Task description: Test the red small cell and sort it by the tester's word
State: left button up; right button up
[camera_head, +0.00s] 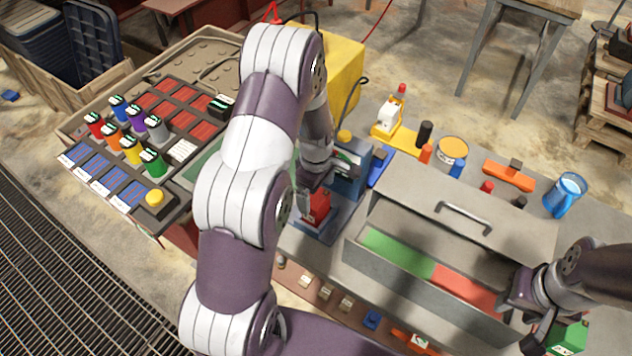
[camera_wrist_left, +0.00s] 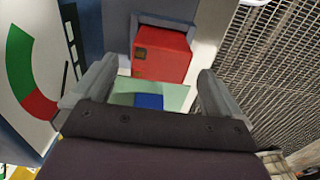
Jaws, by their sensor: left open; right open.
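The red small cell (camera_head: 317,208) sits at the tester (camera_head: 348,178), on the side facing the drawer front. In the left wrist view the red cell (camera_wrist_left: 161,54) lies just ahead of and between the fingertips, with gaps on both sides. My left gripper (camera_head: 308,192) is open and does not hold it. The tester's dial (camera_wrist_left: 35,75) shows a green and a red arc; I cannot tell its reading. My right gripper (camera_head: 515,295) is open and empty beside the drawer's red end. The drawer has a green section (camera_head: 397,252) and a red section (camera_head: 468,287).
A rack (camera_head: 182,150) of coloured cells stands at the left. My left arm hides part of the bench.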

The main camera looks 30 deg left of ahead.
pick_arm(q)
notch_tip(320, 180, up, 5)
jog(key=shift+f+b, duration=0.2)
jog(key=shift+b, duration=0.15)
jog(key=s+d+r+m, duration=0.4)
jog(key=s+m, duration=0.3)
jog(key=m, duration=0.1)
jog(key=s+d+r+m+t, duration=0.1)
jog(key=s+d+r+m, duration=0.2)
jog(key=s+m, duration=0.3)
jog(key=d+m, duration=0.1)
jog(key=m, duration=0.2)
jog(key=shift+s+r, duration=0.4)
jog(key=shift+w, duration=0.15)
